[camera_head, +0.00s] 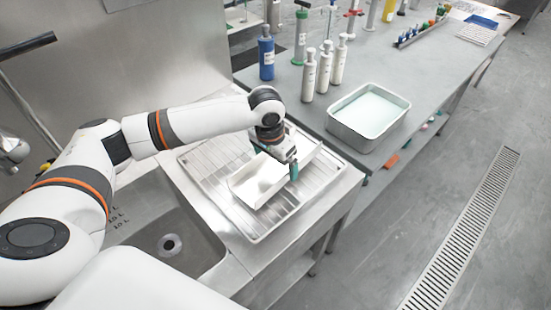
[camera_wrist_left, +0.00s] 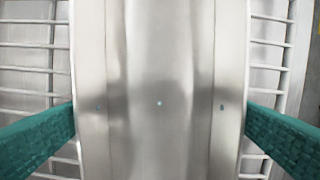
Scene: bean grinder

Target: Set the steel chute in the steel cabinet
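The steel chute (camera_head: 262,183), a pale open trough, lies at a slant on the ribbed drainboard (camera_head: 205,160) beside the sink. My left gripper (camera_head: 276,165) reaches down over its right part, with one teal finger on each side of it. In the left wrist view the chute (camera_wrist_left: 160,60) fills the space between the two teal fingertips (camera_wrist_left: 160,122), which come right up to its side edges. I cannot tell whether they press on it. My right gripper is not in view. I cannot make out a steel cabinet for certain.
A sink basin (camera_head: 160,240) lies left of the drainboard. On the counter to the right stand a steel tray of pale liquid (camera_head: 368,112), several white bottles (camera_head: 324,68) and a blue bottle (camera_head: 266,55). A tall steel panel (camera_head: 150,55) stands behind. Open floor lies at right.

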